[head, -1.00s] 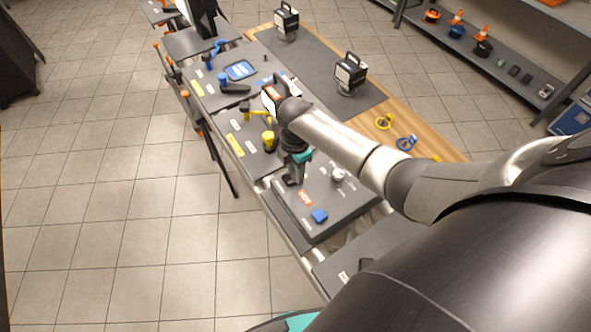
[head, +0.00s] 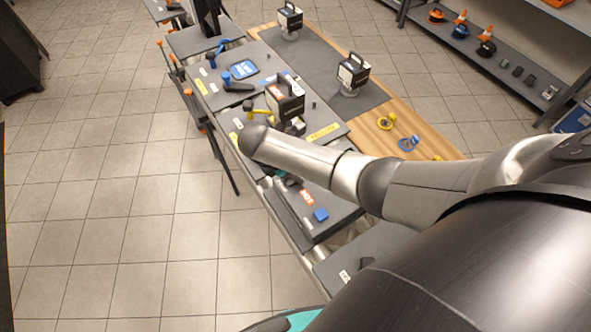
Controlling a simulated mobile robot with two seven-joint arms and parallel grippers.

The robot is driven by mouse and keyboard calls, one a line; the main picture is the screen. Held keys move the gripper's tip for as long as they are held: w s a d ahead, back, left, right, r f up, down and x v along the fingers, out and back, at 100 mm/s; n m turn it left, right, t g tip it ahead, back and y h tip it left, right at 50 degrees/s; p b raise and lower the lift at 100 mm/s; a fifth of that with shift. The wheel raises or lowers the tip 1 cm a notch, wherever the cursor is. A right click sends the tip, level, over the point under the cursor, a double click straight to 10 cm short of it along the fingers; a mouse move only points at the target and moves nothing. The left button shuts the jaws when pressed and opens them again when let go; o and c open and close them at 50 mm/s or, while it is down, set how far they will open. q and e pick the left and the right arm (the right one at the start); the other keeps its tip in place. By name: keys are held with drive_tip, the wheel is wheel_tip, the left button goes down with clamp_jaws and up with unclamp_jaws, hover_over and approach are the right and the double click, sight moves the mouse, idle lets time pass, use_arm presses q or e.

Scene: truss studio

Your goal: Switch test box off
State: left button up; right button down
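Three similar dark boxes with top handles and white labels show; I cannot tell which is the test box. The near box (head: 285,101) stands on the bench panel with yellow labels, just behind my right arm. A second box (head: 352,73) and a third box (head: 290,18) stand on round bases on the dark mat. No switch can be made out on them. My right arm comes in from the right and its elbow hides the area below the near box. Only a teal bit of its wrist shows beneath; its fingers are hidden. My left gripper is out of view.
Yellow and blue rings lie on the wood. Shelves stand at right; the left floor is clear.

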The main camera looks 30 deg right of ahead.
idle(0.3)
drive_tip(key=c, duration=0.5)
unclamp_jaws()
drive_tip(key=v, duration=1.5)
drive_tip(key=shift+w+a+b, duration=0.1)
drive_tip(key=shift+a+b, duration=0.1)
drive_tip(key=shift+b, duration=0.2)
